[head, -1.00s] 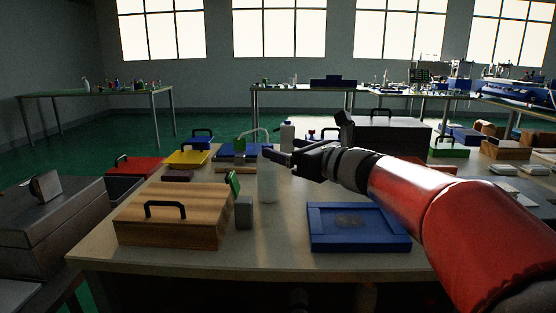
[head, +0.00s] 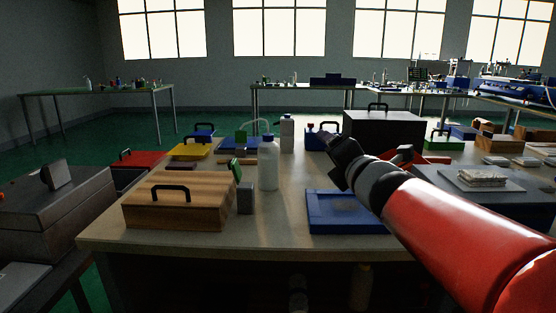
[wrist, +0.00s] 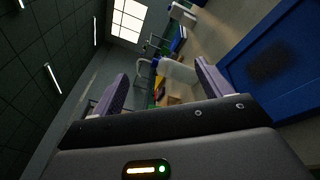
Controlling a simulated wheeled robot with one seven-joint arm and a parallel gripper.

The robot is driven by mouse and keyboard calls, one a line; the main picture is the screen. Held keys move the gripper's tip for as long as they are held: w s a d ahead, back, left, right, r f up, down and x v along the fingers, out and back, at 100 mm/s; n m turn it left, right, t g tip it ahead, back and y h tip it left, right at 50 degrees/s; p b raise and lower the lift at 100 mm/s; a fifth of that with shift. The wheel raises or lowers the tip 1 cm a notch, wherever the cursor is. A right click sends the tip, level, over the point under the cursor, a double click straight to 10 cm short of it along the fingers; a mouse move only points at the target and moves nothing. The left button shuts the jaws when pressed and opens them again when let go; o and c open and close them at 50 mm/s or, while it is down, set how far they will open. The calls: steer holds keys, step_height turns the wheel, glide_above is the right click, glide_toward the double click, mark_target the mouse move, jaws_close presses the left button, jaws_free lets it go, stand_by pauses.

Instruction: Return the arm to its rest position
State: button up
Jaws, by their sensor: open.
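My gripper (head: 332,142) is raised above the bench (head: 285,215), at the end of my red arm reaching in from the right. It is tilted upward and points toward the upper left. In the wrist view its two purple-grey fingers (wrist: 163,84) stand wide apart, with nothing held between them. A white wash bottle (head: 268,165) stands on the bench to the left of the gripper; it shows beyond the fingers in the wrist view (wrist: 178,72), apart from them. The gripper hides part of the bench behind it.
A blue tray (head: 318,222) lies below the gripper. A wooden box with a black handle (head: 190,205) and a grey block (head: 245,198) stand to the left. A dark case (head: 385,130) stands behind the gripper. Bench space between bottle and tray is clear.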

steer(key=s+d+f+m+g+h+b, duration=0.1)
steer(key=s+d+f+m+g+h, duration=0.25)
steer(key=s+f+m, duration=0.65)
steer(key=s+d+f+m+g+h+b, duration=0.2)
steer(key=s+d+f+m+g, duration=0.15)
steer(key=s+f+m, duration=0.7)
steer(key=s+a+f+m+g+y, duration=0.1)
steer(key=s+a+f+m+g, duration=0.2)
steer(key=s+f+m, duration=0.3)
steer(key=shift+s+a+f+m+g, duration=0.25)
steer(key=shift+s+m+g, duration=0.4)
steer(key=shift+s+g, duration=0.2)
steer(key=shift+r+y, duration=0.1)
steer(key=shift+y, duration=0.15)
